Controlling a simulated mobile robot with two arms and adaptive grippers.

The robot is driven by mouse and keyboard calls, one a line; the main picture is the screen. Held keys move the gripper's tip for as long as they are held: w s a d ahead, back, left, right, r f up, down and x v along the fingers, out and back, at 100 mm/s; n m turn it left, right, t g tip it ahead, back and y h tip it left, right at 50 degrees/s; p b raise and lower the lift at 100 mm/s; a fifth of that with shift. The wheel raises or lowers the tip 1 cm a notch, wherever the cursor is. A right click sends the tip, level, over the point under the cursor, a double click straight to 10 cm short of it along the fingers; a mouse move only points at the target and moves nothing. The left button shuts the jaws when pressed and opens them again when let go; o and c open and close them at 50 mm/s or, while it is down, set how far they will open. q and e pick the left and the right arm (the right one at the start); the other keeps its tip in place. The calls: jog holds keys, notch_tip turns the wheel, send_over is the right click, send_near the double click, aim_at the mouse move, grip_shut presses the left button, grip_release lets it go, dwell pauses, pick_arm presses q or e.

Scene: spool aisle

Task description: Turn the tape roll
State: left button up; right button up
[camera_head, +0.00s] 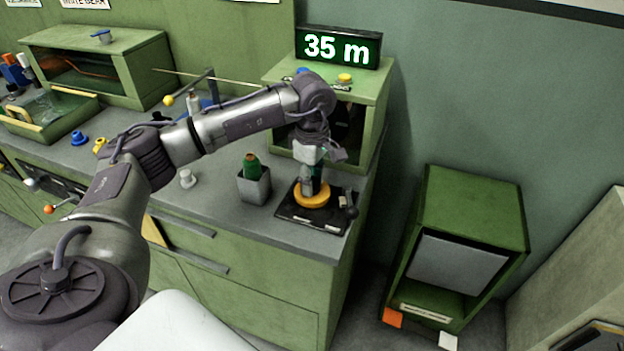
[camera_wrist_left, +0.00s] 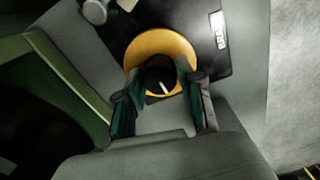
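The tape roll is an orange-yellow ring (camera_head: 322,200) lying flat on a black board (camera_head: 292,213) at the counter's right end. My left gripper (camera_head: 311,182) points down at it from above. In the left wrist view the ring (camera_wrist_left: 158,40) curves around a dark centre with a small pale mark. The two teal-padded fingers of the left gripper (camera_wrist_left: 158,84) stand apart, their tips over the ring's near part and dark centre. They hide part of the ring, and I cannot tell whether they touch it. My right gripper is not in view.
A grey bin with a green spool (camera_head: 251,169) stands left of the board, and a dark knob (camera_head: 352,212) at its right. Behind is a green cabinet (camera_head: 373,95) with blue and yellow buttons, under a "35 m" display (camera_head: 338,47). The counter ends just right of the board.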

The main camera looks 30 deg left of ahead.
pick_arm(q)
jog(key=o, duration=0.4)
jog(key=shift+r, duration=0.1)
notch_tip(320, 180, up, 12)
jog(key=shift+f, duration=0.1)
dwell(0.8)
